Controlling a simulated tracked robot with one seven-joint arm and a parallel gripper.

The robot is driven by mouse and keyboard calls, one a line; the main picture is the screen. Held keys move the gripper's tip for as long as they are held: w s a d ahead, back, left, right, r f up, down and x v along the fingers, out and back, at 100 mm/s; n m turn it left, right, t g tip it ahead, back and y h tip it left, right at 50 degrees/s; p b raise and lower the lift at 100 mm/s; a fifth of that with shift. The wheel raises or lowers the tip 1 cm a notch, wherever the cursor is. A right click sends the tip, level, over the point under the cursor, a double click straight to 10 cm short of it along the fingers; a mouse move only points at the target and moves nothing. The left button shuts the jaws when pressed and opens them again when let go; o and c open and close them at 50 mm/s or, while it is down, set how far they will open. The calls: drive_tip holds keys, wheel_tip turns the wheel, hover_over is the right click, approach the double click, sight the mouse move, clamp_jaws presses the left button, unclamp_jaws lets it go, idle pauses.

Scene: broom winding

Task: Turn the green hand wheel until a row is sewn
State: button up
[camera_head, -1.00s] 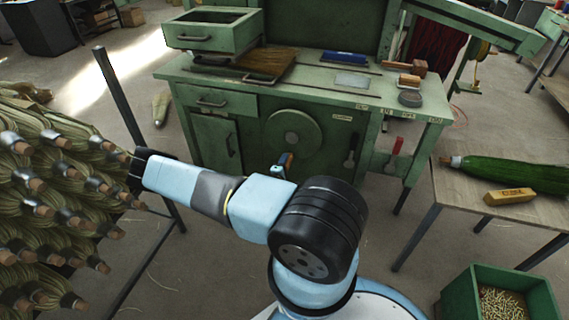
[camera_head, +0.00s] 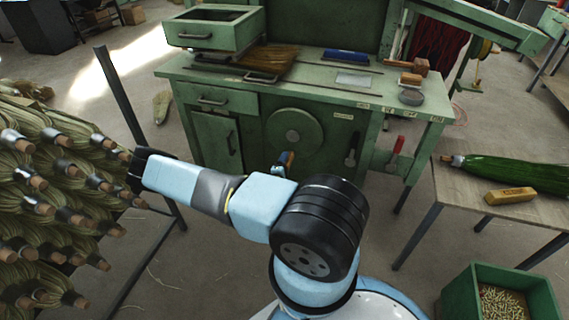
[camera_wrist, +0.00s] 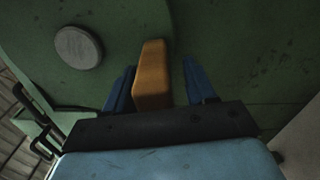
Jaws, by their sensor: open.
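The green hand wheel (camera_head: 294,128) is a round disc with a grey hub on the front of the green machine cabinet; it fills the upper left of the wrist view, hub (camera_wrist: 78,48) included. Its orange-brown handle (camera_wrist: 152,75) sticks out towards the wrist camera. My gripper (camera_wrist: 158,66) is open, with its two blue fingers on either side of the handle. The handle is closer to the left finger, with a clear gap to the right finger. I cannot tell whether the left finger touches it. In the head view my arm partly hides the gripper.
A broom with brown bristles (camera_head: 268,60) lies on the machine top. A green bin (camera_head: 470,300) stands at lower right.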

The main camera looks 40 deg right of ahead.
drive_tip(key=v, duration=1.3)
drive_tip(key=shift+s, duration=0.1)
